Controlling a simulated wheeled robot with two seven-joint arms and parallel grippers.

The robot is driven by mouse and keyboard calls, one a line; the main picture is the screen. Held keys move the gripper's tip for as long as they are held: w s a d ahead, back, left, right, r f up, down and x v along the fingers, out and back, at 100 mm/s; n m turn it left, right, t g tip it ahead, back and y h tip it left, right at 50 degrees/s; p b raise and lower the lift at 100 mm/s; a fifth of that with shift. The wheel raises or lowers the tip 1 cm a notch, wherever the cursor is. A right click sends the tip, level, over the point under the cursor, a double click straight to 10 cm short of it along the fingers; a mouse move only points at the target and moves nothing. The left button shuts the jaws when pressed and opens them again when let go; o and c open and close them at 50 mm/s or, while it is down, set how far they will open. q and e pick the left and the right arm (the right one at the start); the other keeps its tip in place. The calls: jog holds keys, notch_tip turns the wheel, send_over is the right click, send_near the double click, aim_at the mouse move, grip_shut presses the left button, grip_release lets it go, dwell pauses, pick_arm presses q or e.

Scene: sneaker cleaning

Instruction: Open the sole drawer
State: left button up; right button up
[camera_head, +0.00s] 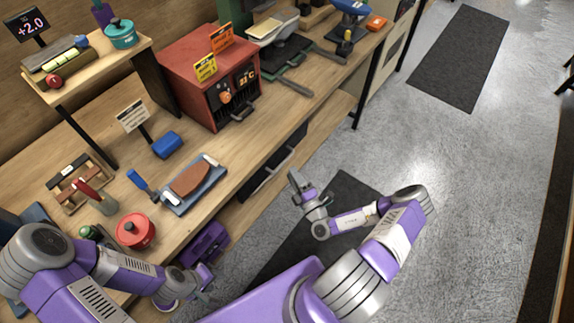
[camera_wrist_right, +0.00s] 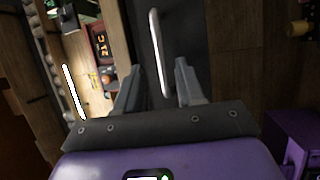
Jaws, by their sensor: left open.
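The sole drawer (camera_head: 262,180) has a dark front under the workbench edge and looks shut. Its long pale handle (camera_wrist_right: 155,55) shows in the right wrist view on the dark front, between my fingers in the picture and beyond their tips. My right gripper (camera_head: 297,182) is open and empty, out in front of the bench and apart from the drawer. Its two fingers also show spread in the right wrist view (camera_wrist_right: 158,68). My left gripper (camera_head: 207,284) is open and empty, low by the bench's front edge at the lower left.
The wooden workbench (camera_head: 150,205) holds a red oven-like box (camera_head: 195,85), a blue tray with a brown sole-shaped piece (camera_head: 190,178) and a red pot (camera_head: 136,231). A purple object (camera_head: 205,243) sits below the bench edge.

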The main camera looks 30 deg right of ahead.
jog(key=w, duration=0.5)
jog(key=shift+r, duration=0.4)
grip_shut()
